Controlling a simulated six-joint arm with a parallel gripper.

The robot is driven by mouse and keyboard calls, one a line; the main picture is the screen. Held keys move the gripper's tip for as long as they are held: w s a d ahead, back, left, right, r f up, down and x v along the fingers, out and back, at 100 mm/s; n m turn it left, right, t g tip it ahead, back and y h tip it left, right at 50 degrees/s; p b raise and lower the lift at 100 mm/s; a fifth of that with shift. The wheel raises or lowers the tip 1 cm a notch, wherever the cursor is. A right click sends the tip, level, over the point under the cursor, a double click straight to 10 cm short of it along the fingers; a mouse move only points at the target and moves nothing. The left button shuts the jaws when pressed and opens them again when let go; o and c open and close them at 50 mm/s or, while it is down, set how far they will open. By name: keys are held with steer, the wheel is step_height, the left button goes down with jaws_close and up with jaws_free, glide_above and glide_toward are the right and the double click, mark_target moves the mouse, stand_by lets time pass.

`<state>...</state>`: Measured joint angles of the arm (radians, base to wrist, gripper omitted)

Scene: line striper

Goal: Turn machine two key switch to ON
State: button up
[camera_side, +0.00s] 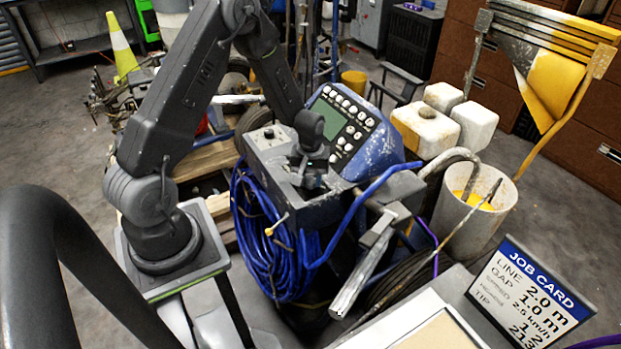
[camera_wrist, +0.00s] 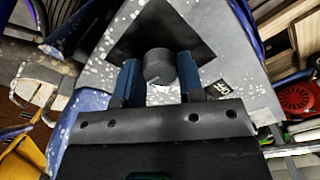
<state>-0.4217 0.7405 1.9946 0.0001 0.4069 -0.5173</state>
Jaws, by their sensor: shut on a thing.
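In the wrist view a round dark knob (camera_wrist: 159,64), which I take for the key switch, stands on a black plate (camera_wrist: 150,28) on a speckled grey panel. My gripper (camera_wrist: 160,72) has one blue finger on each side of the knob and is shut on it. A pale mark shows at the knob's near edge. A small black label (camera_wrist: 222,88) sits right of the fingers; its lettering is too small to read. In the side view my gripper (camera_side: 312,178) is down at the grey control box (camera_side: 265,140) of the blue line striper, and hides the knob.
A blue console (camera_side: 345,125) with a green screen and several white buttons stands close behind my gripper. A coiled blue hose (camera_side: 262,240) hangs below the box. Handlebars (camera_side: 365,255) are at right. A job card (camera_side: 530,292) stands front right, and a white bucket (camera_side: 470,215) behind it.

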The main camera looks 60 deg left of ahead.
mark_target(311, 180)
steer(key=m, duration=0.4)
steer(key=shift+m, duration=0.3)
stand_by(0.5)
steer(key=o, duration=0.9)
steer(key=shift+r, duration=0.1)
step_height(311, 180, up, 14)
steer(key=shift+f, duration=0.15)
steer(key=s+d+r+m+t, duration=0.2)
steer(key=s+d+r, duration=0.3)
steer(key=s+d+r+m+t, duration=0.1)
steer(key=s+d+r+m, duration=0.1)
steer(key=s+d+r, duration=0.4)
steer(key=s+d+r+m+t, duration=0.2)
steer(key=s+d+r, duration=0.3)
steer(key=s+r, duration=0.1)
steer(key=shift+s+d+t, duration=0.1)
steer(key=shift+d+t, duration=0.1)
steer(key=shift+t, duration=0.1)
